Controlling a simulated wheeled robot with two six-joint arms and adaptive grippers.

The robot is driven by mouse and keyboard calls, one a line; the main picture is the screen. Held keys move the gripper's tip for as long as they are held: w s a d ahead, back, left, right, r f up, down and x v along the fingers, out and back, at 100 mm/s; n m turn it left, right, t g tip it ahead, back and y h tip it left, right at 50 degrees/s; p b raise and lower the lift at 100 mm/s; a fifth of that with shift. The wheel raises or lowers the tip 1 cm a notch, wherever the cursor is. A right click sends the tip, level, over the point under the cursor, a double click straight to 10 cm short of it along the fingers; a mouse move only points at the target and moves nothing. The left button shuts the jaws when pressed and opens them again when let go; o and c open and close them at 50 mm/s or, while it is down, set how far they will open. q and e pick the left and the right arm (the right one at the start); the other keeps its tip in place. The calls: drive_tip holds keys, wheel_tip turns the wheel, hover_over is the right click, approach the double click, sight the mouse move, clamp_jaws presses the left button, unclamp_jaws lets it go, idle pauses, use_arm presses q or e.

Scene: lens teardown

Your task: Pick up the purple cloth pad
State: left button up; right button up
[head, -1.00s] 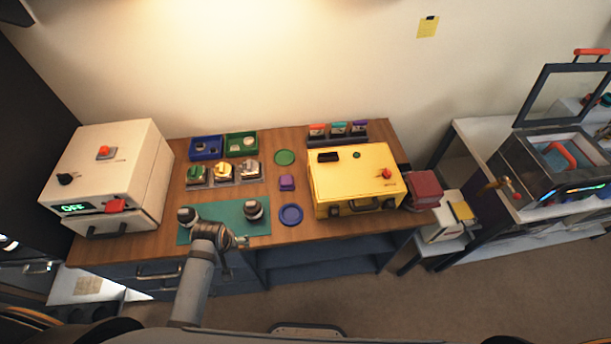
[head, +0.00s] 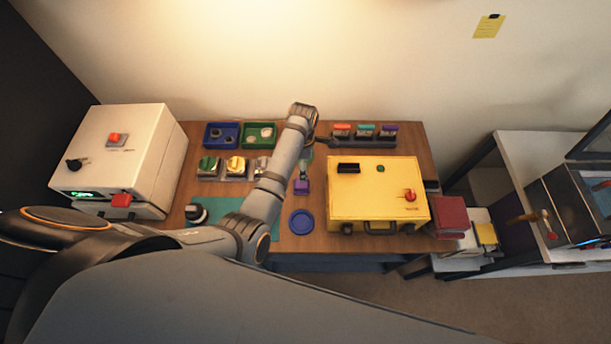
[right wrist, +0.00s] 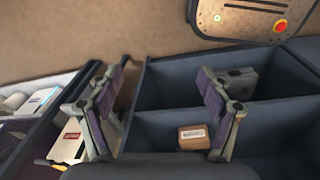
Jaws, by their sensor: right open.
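The purple cloth pad (head: 302,188) lies on the wooden table, between the small lens stands and the yellow case. My left arm reaches across the table in the head view. Its gripper (head: 304,174) points down at the pad, just above or touching it; I cannot tell which. Its fingers are too small to show whether they are open or shut. My right gripper (right wrist: 160,82) is open and empty in the right wrist view, away from the pad. The pad does not show there.
A blue round dish (head: 301,222) lies in front of the pad. The yellow case (head: 375,200) stands close on the right. My left arm covers part of the teal mat (head: 228,206). In the right wrist view, a small cardboard box (right wrist: 193,137) sits in a dark divided bin (right wrist: 160,122).

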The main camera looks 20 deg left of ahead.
sight(301, 183)
use_arm(q)
drive_tip(key=shift+s+f, duration=0.2)
drive_tip(key=shift+s, duration=0.05)
drive_tip(key=f, duration=0.1)
drive_tip(key=s+f+b, duration=0.1)
drive_tip(key=f, duration=0.1)
drive_tip(key=shift+s+a+f, duration=0.15)
drive_tip(key=shift+s+f, duration=0.1)
drive_tip(key=shift+s, duration=0.05)
drive_tip(key=shift+w+f, duration=0.15)
drive_tip(key=shift+f, duration=0.15)
drive_tip(key=shift+w+f, duration=0.15)
drive_tip(key=shift+w, duration=0.05)
wheel_tip(301, 183, down, 2)
drive_tip(key=b, duration=0.3)
drive_tip(key=shift+s+f, duration=0.15)
drive_tip(key=shift+f, duration=0.1)
drive_tip(key=f+b, duration=0.2)
drive_tip(key=b, duration=0.1)
drive_tip(key=shift+s+f, duration=0.2)
drive_tip(key=shift+f, duration=0.2)
drive_tip(key=shift+w+r, duration=0.1)
drive_tip(key=shift+r, duration=0.1)
drive_tip(key=c, duration=1.1)
drive_tip(key=shift+c, duration=0.2)
use_arm(e)
wheel_tip(301, 183, down, 7)
drive_tip(key=s, duration=0.1)
drive_tip(key=shift+s, duration=0.35)
